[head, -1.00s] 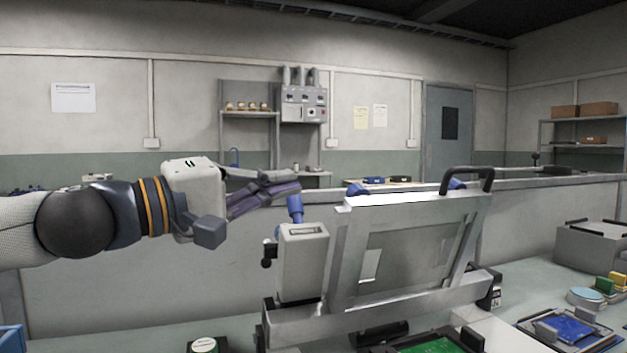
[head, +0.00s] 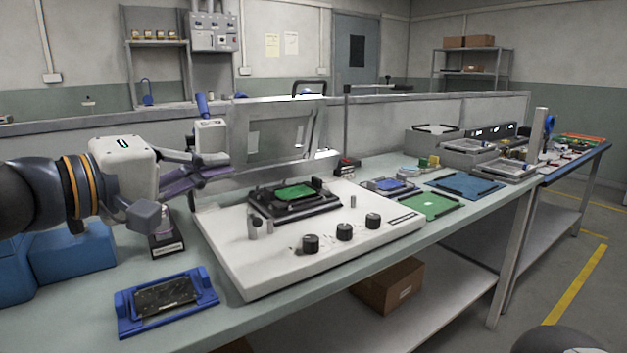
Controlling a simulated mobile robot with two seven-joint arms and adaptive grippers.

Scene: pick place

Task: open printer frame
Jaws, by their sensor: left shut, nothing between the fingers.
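The printer frame (head: 275,112), a silver metal frame with a black handle (head: 309,87) on its top edge, stands raised and tilted back at the rear of the white printer base (head: 235,262). A green board (head: 294,192) sits in a black holder on the base, uncovered. My left gripper (head: 228,167) is shut and empty, at the left of the frame, in front of the grey hinge block. I cannot tell whether it touches the frame. My right gripper is not in view.
A blue tray with a dark board (head: 167,295) lies at the front left. Blue bins (head: 75,253) stand under my left arm. Three black knobs stand on the base front. A low wall runs behind the bench.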

